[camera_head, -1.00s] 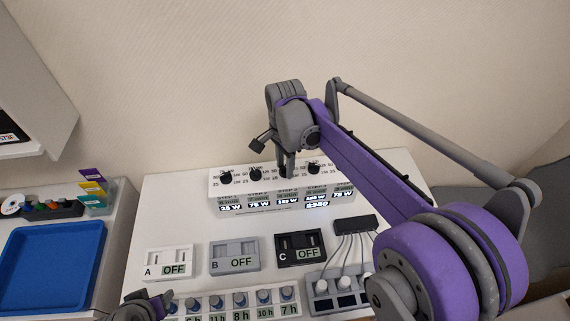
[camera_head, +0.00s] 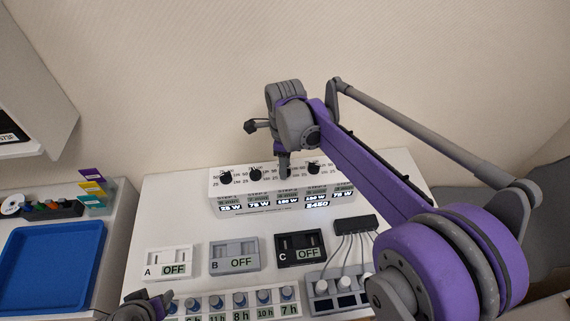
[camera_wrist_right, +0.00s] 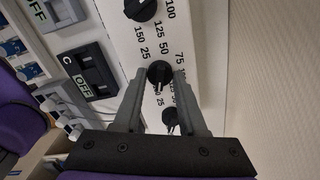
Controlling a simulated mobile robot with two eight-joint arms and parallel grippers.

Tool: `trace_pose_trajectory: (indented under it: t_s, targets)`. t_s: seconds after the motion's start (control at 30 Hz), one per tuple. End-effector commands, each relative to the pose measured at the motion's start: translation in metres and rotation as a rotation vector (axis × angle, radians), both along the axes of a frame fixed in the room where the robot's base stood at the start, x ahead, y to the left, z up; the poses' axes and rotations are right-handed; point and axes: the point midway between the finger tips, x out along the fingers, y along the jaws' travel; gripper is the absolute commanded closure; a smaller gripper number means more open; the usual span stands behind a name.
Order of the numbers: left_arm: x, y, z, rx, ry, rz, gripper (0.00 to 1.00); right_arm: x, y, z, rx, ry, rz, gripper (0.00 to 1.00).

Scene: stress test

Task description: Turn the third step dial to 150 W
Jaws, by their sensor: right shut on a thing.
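The white dial unit (camera_head: 215,195) stands at the back of the table, with a row of black dials and lit displays below. My right gripper (camera_head: 285,172) points down at the third dial and hides it in the head view. In the right wrist view the fingers of the right gripper (camera_wrist_right: 159,78) are shut on the third dial (camera_wrist_right: 159,73), a black knob with a white pointer mark. Numbers from 25 to 150 ring the dials. The small display digits are hard to read. My left gripper (camera_head: 158,303) is at the bottom edge, partly cut off.
The first dial (camera_head: 226,177), second dial (camera_head: 255,174) and fourth dial (camera_head: 313,168) flank the right gripper closely. Switch boxes A (camera_head: 168,261), B (camera_head: 234,256) and C (camera_head: 300,250) lie in front. A blue tray (camera_head: 52,266) is at the left.

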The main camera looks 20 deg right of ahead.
Motion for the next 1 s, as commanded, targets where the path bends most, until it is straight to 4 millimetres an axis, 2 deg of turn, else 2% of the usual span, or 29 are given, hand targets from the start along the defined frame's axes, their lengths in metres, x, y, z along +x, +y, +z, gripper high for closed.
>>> trace_pose_trajectory:
  t_s: [0.27,0.7,0.73,0.9,1.0]
  targets:
    - [0.0,0.0,0.0001,0.0,0.0,0.0,0.5,0.0004,-0.0001,0.0005,-0.001,-0.001,-0.067,1.0]
    - [0.0,0.0,0.0001,0.0,0.0,0.0,0.5,0.0004,-0.0001,0.0005,0.0,-0.001,-0.076,1.0]
    - [0.0,0.0,0.0001,0.0,0.0,0.0,0.5,0.0005,-0.0002,0.0005,0.0,-0.001,-0.075,0.56]
    - [0.0,0.0,0.0,0.0,0.0,0.0,0.5,0.0003,-0.0001,0.0003,-0.001,-0.001,-0.075,0.29]
    - [0.0,0.0,0.0,0.0,0.0,0.0,0.5,0.0002,0.0,0.0002,0.0,0.0,-0.075,0.29]
